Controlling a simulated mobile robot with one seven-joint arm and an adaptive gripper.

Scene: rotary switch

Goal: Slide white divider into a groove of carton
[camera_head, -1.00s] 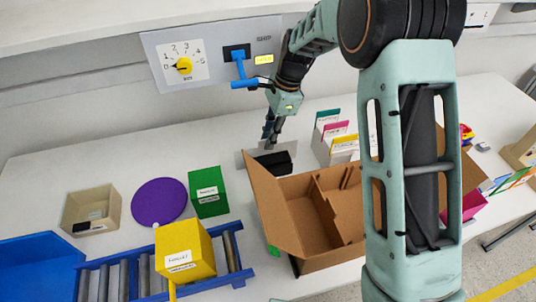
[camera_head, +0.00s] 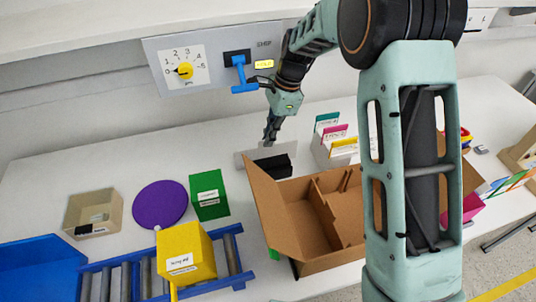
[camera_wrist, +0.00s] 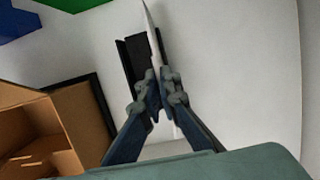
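The white divider (camera_head: 252,154) stands upright on the table behind the carton, against a black holder (camera_head: 278,167). In the wrist view the divider (camera_wrist: 155,40) shows edge-on as a thin white strip beside the black holder (camera_wrist: 137,62). My gripper (camera_head: 271,139) is at the divider's top edge. In the wrist view my gripper (camera_wrist: 163,90) has its fingers closed in on both sides of the divider. The open brown carton (camera_head: 275,212) is in front of the holder, with inner walls and slots. Its right part is hidden behind my arm.
Left of the carton are a green box (camera_head: 209,194), a purple disc (camera_head: 160,204), a beige bin (camera_head: 93,212) and a yellow cube (camera_head: 185,252) on a blue roller rack. A file rack (camera_head: 335,140) stands behind the carton. A wall panel (camera_head: 216,58) is behind.

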